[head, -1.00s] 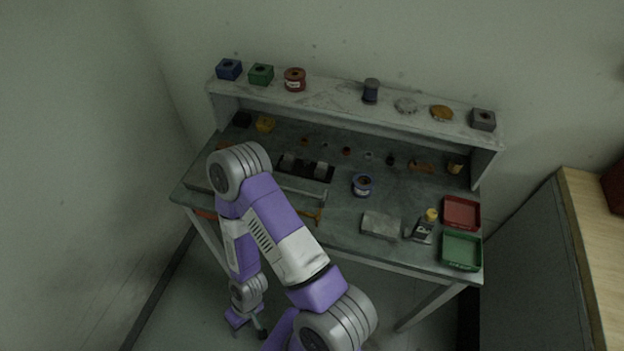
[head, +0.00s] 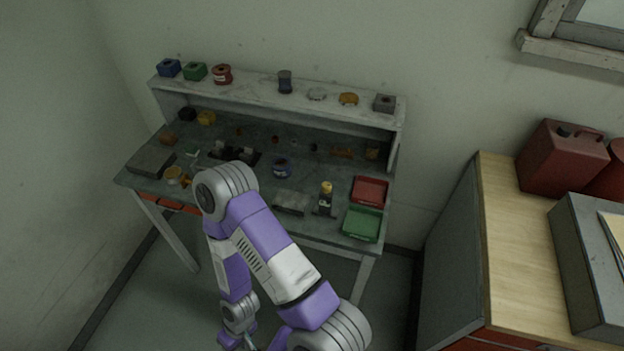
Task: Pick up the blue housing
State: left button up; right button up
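A blue block (head: 168,68) with a dark opening on top sits at the left end of the raised shelf at the back of the workbench. It best fits the blue housing. A smaller blue round part (head: 281,168) with a brownish top stands on the bench top below. My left arm bends in front of the bench, its forearm hanging down. My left gripper (head: 240,343) is at the bottom edge, mostly cut off, far from the blue block; whether it is open cannot be told. My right gripper is not in view.
A green block (head: 194,72), a red round part (head: 221,74) and a grey block (head: 384,103) share the shelf. A red tray (head: 369,191), a green tray (head: 362,224) and a bottle (head: 325,198) stand at the bench's right. A wood-topped cabinet (head: 505,240) stands farther right.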

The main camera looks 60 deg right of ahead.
aim_at(280, 173)
jog(key=z, duration=0.05)
jog(key=k, duration=0.1)
jog(key=z, duration=1.2)
